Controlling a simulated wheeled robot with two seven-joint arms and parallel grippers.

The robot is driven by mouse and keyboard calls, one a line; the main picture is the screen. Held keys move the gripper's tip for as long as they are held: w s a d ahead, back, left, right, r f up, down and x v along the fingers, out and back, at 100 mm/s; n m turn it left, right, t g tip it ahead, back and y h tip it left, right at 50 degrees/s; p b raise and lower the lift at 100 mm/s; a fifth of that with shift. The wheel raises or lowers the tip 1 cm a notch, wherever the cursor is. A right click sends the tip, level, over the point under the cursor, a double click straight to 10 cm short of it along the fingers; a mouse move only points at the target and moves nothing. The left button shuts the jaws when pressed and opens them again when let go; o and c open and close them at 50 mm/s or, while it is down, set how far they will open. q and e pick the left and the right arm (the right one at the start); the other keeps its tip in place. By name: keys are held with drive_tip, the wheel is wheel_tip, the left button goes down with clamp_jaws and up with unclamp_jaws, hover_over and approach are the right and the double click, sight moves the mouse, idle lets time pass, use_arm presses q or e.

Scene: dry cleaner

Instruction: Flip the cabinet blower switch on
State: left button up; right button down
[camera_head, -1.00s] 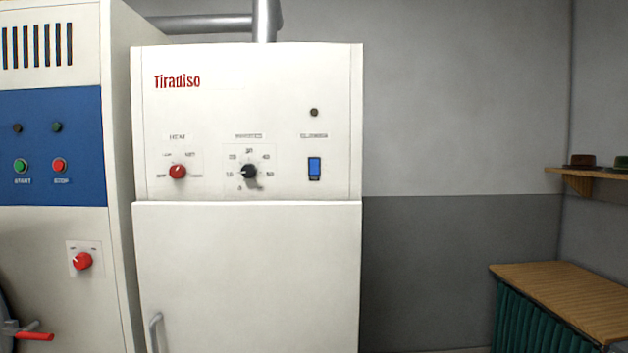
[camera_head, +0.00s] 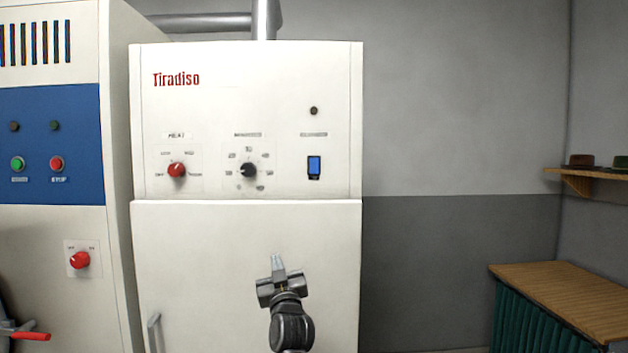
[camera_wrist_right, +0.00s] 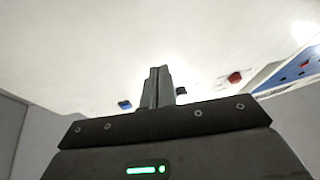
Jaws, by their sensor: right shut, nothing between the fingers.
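The white cabinet (camera_head: 250,110) marked "Tiradiso" stands ahead. Its blue blower switch (camera_head: 314,168) sits at the right of the upper panel, below a dark unlit lamp (camera_head: 314,111). My right gripper (camera_head: 278,262) is shut and empty in front of the cabinet door, below and a little left of the switch. In the right wrist view the shut fingers (camera_wrist_right: 157,88) point towards the pale panel, and the blue switch (camera_wrist_right: 125,104) shows left of them. Its on or off position is too small to tell. My left gripper is not in view.
Left of the switch are a black timer knob (camera_head: 248,170) and a red heat knob (camera_head: 177,170). A second machine with a blue panel (camera_head: 50,135) stands at the left. A wooden-topped table (camera_head: 565,290) and a shelf with hats (camera_head: 595,172) are at the right.

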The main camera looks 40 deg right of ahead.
sight(314, 167)
drive_tip(key=s+d+r+m+h, duration=0.2)
drive_tip(key=s+r+h, duration=0.1)
drive_tip(key=s+r, duration=0.2)
drive_tip(key=s+d+r+m+h, duration=0.2)
drive_tip(key=s+r, duration=0.3)
drive_tip(key=r, duration=0.5)
drive_tip(key=shift+s+r+m+h, duration=0.2)
drive_tip(key=shift+m+h, duration=0.2)
drive_tip(key=shift+h, duration=0.4)
drive_tip(key=shift+d, duration=0.15)
drive_tip(key=p+x, duration=0.2)
drive_tip(key=x, duration=0.2)
drive_tip(key=f+p+x, duration=0.1)
drive_tip(key=p+x, duration=0.1)
drive_tip(key=x, duration=0.2)
drive_tip(key=w+p+x, duration=0.1)
drive_tip(key=p+x, duration=0.2)
drive_tip(key=x, duration=0.1)
drive_tip(key=shift+w+d+f, duration=0.15)
drive_tip(key=shift+d+f, duration=0.05)
drive_tip(key=shift+d, duration=0.25)
drive_tip(key=shift+w+d+f, duration=0.1)
drive_tip(key=shift+w+d, duration=0.1)
drive_tip(key=shift+w+d+f, duration=0.15)
drive_tip(key=shift+w, duration=0.05)
